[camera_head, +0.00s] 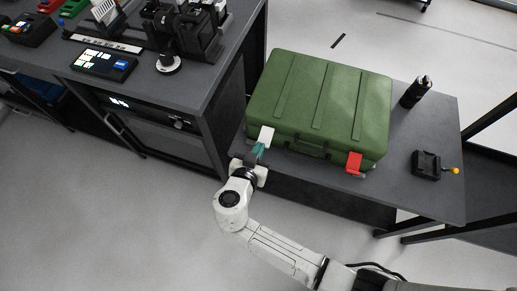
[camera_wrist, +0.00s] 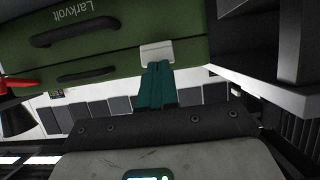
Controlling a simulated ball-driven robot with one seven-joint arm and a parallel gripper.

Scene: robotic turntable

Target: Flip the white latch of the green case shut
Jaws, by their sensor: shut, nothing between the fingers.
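The green case (camera_head: 318,95) lies on the dark bench with its lid down. Its white latch (camera_head: 266,135) is at the left end of the front side; in the wrist view the white latch (camera_wrist: 157,50) is a pale plate against the green case wall (camera_wrist: 120,22). I cannot tell whether it is flipped fully shut. My gripper (camera_head: 258,151) is just in front of and below the white latch. In the wrist view its teal fingers (camera_wrist: 155,82) are together and empty, with tips at the latch's edge; contact is unclear.
A red latch (camera_head: 354,162) is at the right of the case's front. A black cylinder (camera_head: 415,91) and a small black device with an orange knob (camera_head: 427,165) stand right of the case. A dark cabinet (camera_head: 165,125) is close left of my gripper. Open floor lies in front.

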